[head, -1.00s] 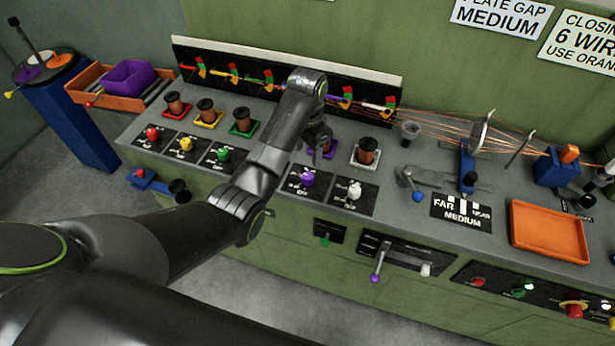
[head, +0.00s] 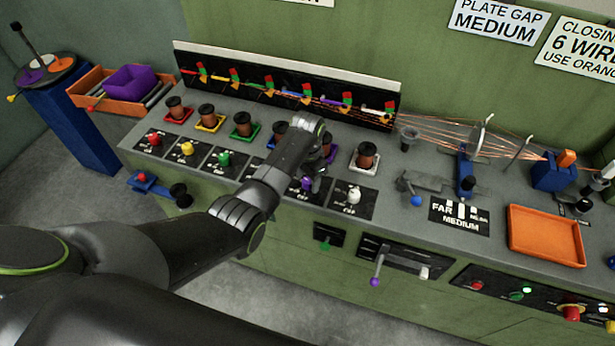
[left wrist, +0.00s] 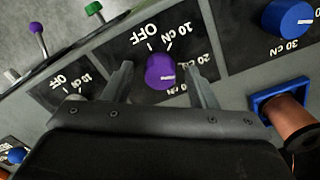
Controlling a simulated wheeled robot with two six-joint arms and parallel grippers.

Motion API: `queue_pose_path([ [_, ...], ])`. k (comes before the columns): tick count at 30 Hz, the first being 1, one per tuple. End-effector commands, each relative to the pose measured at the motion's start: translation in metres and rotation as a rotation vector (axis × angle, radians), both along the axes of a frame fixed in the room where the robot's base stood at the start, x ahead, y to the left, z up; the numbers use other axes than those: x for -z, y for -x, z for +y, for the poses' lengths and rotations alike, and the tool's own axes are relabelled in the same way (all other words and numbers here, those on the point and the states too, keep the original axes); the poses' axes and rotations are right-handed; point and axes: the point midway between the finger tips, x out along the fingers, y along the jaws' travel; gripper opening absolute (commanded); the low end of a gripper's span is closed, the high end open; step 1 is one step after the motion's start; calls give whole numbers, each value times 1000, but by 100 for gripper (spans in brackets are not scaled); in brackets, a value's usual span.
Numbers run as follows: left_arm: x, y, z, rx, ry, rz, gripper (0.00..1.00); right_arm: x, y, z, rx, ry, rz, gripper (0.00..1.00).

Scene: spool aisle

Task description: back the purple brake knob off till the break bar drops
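The purple brake knob (left wrist: 160,72) stands on a black dial plate in the left wrist view, its white mark pointing right; the exact reading is unclear. In the head view the purple knob (head: 307,184) is partly hidden by my gripper. My left gripper (left wrist: 161,86) is open, one finger on each side of the knob, with gaps visible. The left gripper also shows in the head view (head: 314,184), pointing down at the plate. The purple break bar (head: 346,104) is on the black back panel, beside red and green marks; its exact state is too small to tell.
The blue knob (left wrist: 289,18) is close by in the left wrist view. Spools, such as one in a white holder (head: 364,156), stand behind. An orange tray (head: 545,237) lies right.

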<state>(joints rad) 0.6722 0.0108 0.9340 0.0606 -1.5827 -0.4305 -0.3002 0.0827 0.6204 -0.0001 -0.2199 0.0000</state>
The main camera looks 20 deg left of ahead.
Motion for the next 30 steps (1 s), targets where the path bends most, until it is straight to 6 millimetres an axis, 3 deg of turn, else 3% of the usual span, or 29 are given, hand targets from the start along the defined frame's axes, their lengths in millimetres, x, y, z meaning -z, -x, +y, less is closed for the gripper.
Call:
queue_pose_path([
  [1, 0, 0, 0, 0, 0, 0, 45, 0, 0, 0, 0, 0, 0, 0],
  [9, 0, 0, 0, 0, 0, 0, 10, 0, 0, 1, 0, -1, 0, 0],
  [20, -2, 0, 0, -58, 0, 2, 9, -6, -1, 4, 1, -5, 0, 0],
  [30, -3, 0, 0, -308, -1, 3, 9, -24, 0, 4, 1, -5, 0, 0],
])
